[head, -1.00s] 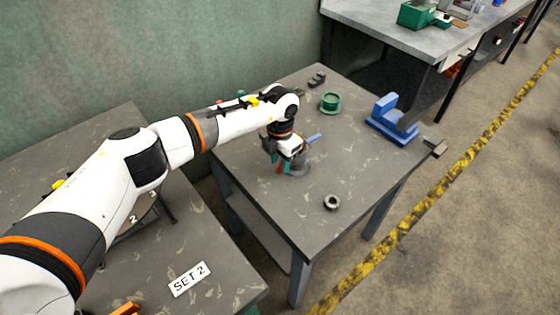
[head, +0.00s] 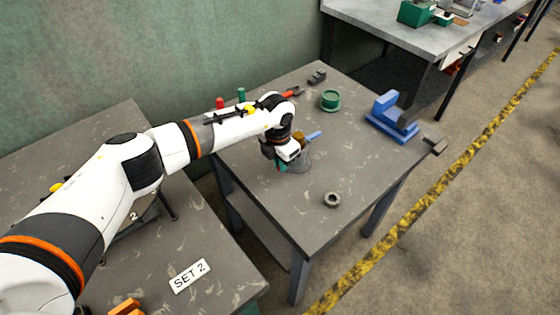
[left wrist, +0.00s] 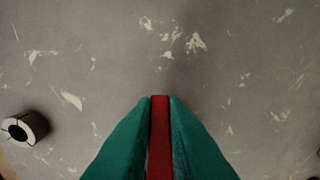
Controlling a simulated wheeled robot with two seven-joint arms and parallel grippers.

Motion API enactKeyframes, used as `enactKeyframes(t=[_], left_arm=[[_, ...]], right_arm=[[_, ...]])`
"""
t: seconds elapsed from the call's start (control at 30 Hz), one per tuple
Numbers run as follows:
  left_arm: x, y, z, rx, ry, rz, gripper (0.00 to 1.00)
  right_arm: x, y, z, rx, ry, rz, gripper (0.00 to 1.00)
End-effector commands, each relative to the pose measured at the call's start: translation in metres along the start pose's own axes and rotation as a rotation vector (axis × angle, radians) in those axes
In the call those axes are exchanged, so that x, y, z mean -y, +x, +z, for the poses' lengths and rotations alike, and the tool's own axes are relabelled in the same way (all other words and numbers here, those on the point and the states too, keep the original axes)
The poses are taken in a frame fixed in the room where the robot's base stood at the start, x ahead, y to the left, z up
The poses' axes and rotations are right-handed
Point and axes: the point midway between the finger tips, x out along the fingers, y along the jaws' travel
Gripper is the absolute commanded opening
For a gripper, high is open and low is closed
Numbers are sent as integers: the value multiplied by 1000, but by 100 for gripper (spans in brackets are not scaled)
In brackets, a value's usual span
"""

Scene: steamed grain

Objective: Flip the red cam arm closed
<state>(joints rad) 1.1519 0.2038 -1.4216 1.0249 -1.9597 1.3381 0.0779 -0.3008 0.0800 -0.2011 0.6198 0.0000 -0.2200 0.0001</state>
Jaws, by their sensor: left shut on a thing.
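The red cam arm (left wrist: 159,140) shows in the left wrist view as a narrow red bar between two teal fingertips. My left gripper (left wrist: 160,125) is shut on it. The gripper and wrist hide the cam arm and part of the fixture in the head view. My right gripper is not in view.
A grey ring (head: 332,200) lies on the table (head: 350,160), in front of the fixture. A green round part (head: 330,101), a blue vise-like block (head: 392,118) and a small dark part (head: 317,77) stand farther back. The table's front right is clear.

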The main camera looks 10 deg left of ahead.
Motion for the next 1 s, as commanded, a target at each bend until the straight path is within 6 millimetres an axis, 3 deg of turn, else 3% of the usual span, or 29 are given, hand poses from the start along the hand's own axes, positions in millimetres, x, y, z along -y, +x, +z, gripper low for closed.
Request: enactKeyframes(t=[0.2, 0.57, 0.6, 0.7, 1.0], left_arm=[[1, 6, -2, -149, 0, 0, 0], [0, 5, -3, -177, -1, 1, 0], [0, 4, -3, -177, -1, 1, 17], [0, 4, -3, -177, 0, 1, 34], [0, 4, -3, -177, 0, 0, 35]], right_arm=[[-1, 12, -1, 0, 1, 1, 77], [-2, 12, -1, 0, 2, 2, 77], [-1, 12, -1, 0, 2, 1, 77], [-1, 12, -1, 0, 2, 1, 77], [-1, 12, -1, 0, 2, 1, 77]])
